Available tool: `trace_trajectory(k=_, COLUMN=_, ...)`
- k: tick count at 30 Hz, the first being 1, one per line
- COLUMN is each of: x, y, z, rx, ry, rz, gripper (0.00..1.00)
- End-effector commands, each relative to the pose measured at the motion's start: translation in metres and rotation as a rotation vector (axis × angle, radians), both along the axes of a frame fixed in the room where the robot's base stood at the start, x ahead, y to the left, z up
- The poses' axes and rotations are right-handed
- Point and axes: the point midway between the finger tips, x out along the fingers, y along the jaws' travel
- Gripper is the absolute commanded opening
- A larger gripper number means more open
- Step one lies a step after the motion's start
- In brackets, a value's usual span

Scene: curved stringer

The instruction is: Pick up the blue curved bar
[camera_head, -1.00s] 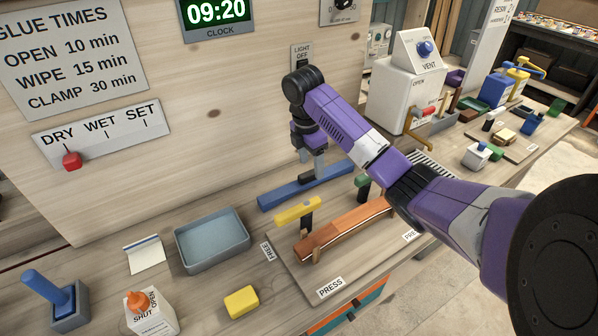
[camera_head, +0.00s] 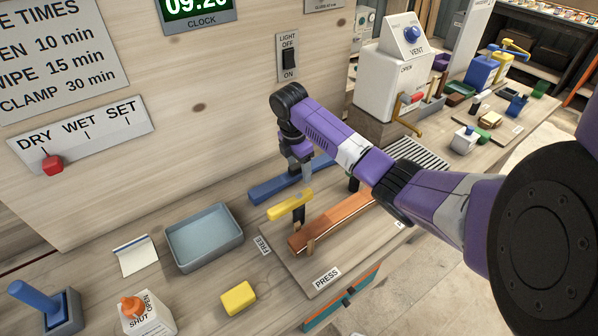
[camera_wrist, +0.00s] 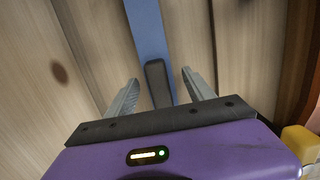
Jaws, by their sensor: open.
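The blue curved bar (camera_head: 266,189) lies on the bench behind the press board, partly hidden by my arm in the head view. In the wrist view the blue bar (camera_wrist: 146,28) runs from the top edge down between my fingers. My gripper (camera_head: 306,176) is above the bar, pointing down. In the wrist view my gripper (camera_wrist: 160,77) is open, one finger on each side of the bar. A dark block-like piece (camera_wrist: 157,82) shows over the bar between the fingers. I cannot tell how far the fingertips are above the bar.
The press board (camera_head: 290,268) holds an orange-brown bar (camera_head: 335,220) and a yellow-handled clamp (camera_head: 288,205) close to my gripper. The wooden wall panel (camera_head: 215,110) rises behind.

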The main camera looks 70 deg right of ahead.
Motion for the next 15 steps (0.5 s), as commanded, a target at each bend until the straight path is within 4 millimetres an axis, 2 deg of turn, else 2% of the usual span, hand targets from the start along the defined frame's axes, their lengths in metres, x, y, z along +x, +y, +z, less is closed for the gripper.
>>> trace_trajectory(k=4, x=-0.0001, y=-0.0002, z=0.0000, rx=0.000, ry=0.000, rz=0.000, gripper=0.62)
trace_trajectory(k=5, x=-0.0001, y=-0.0002, z=0.0001, rx=0.000, ry=0.000, rz=0.000, gripper=0.58)
trace_trajectory(k=13, x=0.0000, y=-0.0002, z=0.0004, rx=0.000, ry=0.000, rz=-0.001, gripper=0.05)
trace_trajectory(k=14, x=0.0000, y=-0.0002, z=0.0004, rx=0.000, ry=0.000, rz=-0.001, gripper=0.00)
trace_trajectory(k=15, x=0.0000, y=-0.0002, z=0.0005, rx=0.000, ry=0.000, rz=-0.001, gripper=0.00)
